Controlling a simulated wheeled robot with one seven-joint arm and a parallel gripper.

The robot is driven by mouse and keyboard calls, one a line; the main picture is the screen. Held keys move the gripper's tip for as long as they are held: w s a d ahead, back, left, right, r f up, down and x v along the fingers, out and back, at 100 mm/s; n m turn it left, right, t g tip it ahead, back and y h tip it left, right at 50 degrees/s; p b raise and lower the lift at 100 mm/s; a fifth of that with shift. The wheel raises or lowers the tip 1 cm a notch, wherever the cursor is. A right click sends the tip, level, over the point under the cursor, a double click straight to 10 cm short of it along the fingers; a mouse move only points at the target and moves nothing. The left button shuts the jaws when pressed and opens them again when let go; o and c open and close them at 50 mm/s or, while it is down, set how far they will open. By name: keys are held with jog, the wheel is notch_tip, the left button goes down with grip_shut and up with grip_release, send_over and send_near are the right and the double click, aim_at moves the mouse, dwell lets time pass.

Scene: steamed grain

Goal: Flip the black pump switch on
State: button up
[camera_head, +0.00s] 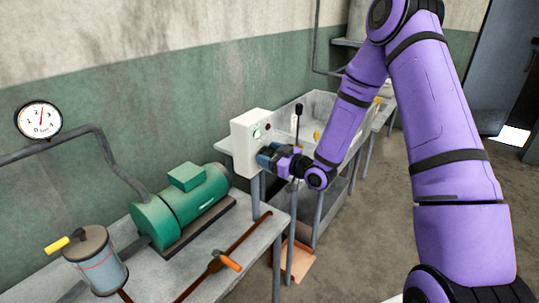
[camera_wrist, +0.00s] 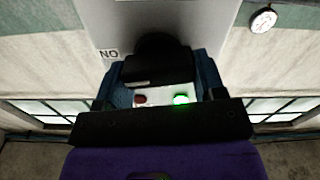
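The pump switch (camera_wrist: 157,68) is a chunky black piece on the front of a white control box (camera_head: 246,138). In the wrist view it stands between the two blue fingers of my gripper (camera_wrist: 160,84). The fingers are spread wide, one at each side of it; whether they touch it I cannot tell. A green light (camera_wrist: 182,99) is lit and a dull red one (camera_wrist: 140,100) sits beside it. In the head view my gripper (camera_head: 268,157) is at the box's front and hides the switch.
A sink (camera_head: 318,108) lies behind my arm. A round gauge (camera_head: 40,120) hangs on the wall. Open floor lies at the right.

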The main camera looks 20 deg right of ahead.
jog(key=shift+c, duration=0.9)
jog(key=shift+m, duration=1.1)
jog(key=o, duration=0.9)
jog(key=shift+d, duration=0.1)
jog(key=v, duration=1)
jog(key=shift+s+d, duration=0.2)
jog(key=shift+s, duration=0.1)
